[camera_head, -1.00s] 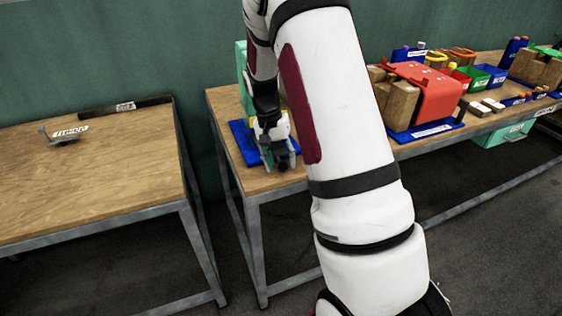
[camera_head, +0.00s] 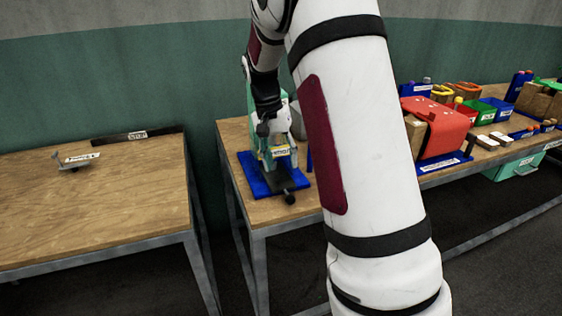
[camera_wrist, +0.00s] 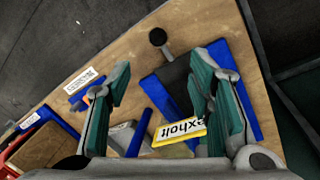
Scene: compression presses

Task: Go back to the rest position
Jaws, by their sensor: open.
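A press (camera_head: 275,152) in green and white stands on a blue base (camera_head: 255,188) near the left end of the middle table. A black plate and a dark round knob (camera_head: 290,198) stick out at its front. My gripper (camera_wrist: 164,62) is open, with nothing between its green-padded fingers. It hangs above the press, and in the wrist view the knob (camera_wrist: 157,37), the black plate (camera_wrist: 173,75) and a yellow-edged label (camera_wrist: 180,131) lie below it. My arm hides part of the table right of the press.
A red press (camera_head: 440,128) stands on a blue base to the right, with green and blue bins (camera_head: 476,113) behind. A left table (camera_head: 90,210) holds a small labelled item (camera_head: 75,160) and is mostly bare. A gap separates the two tables.

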